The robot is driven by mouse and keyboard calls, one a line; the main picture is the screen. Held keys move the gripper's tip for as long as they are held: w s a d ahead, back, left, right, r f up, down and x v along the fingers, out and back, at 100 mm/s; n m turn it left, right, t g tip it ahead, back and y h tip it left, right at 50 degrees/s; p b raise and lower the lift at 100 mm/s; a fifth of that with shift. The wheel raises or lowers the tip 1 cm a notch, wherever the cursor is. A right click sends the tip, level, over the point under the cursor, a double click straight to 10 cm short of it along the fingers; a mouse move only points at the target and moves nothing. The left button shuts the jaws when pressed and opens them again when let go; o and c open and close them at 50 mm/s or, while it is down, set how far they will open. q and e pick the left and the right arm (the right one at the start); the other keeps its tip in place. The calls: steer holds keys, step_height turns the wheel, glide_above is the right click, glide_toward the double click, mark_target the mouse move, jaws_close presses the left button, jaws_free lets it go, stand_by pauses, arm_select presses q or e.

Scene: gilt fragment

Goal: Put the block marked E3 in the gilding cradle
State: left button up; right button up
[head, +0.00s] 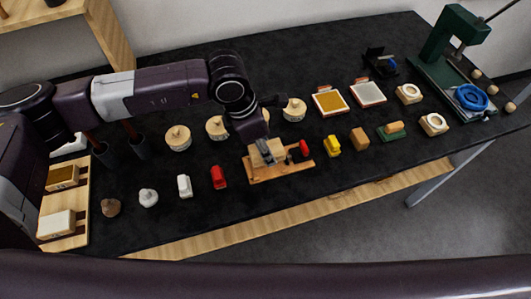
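A wooden stand with a red knob, which looks like the gilding cradle (290,172), sits at the middle of the table's front half. A pale block (272,155) shows at its left part, directly under my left gripper (264,148). The gripper points down there, and its fingers blend with the block, so I cannot tell whether they hold it. I cannot read an E3 mark on any block; a tan block (360,139) stands further right. My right gripper is not in view.
A red bottle (218,177), a white bottle (184,186) and a yellow item (333,146) stand near the cradle. Round wooden pots (178,138) line up behind. A wooden rack (78,200) is at the left, a green press (448,60) at the right. Bare black table shows in front.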

arm_select(q)
step_height(320, 180, down, 4)
steer(key=shift+r+p, duration=0.15)
steer(key=shift+p, duration=0.4)
steer(key=shift+f, duration=0.35)
steer(key=shift+f, duration=0.1)
steer(key=shift+f, duration=0.15)
steer(key=o, duration=1.3)
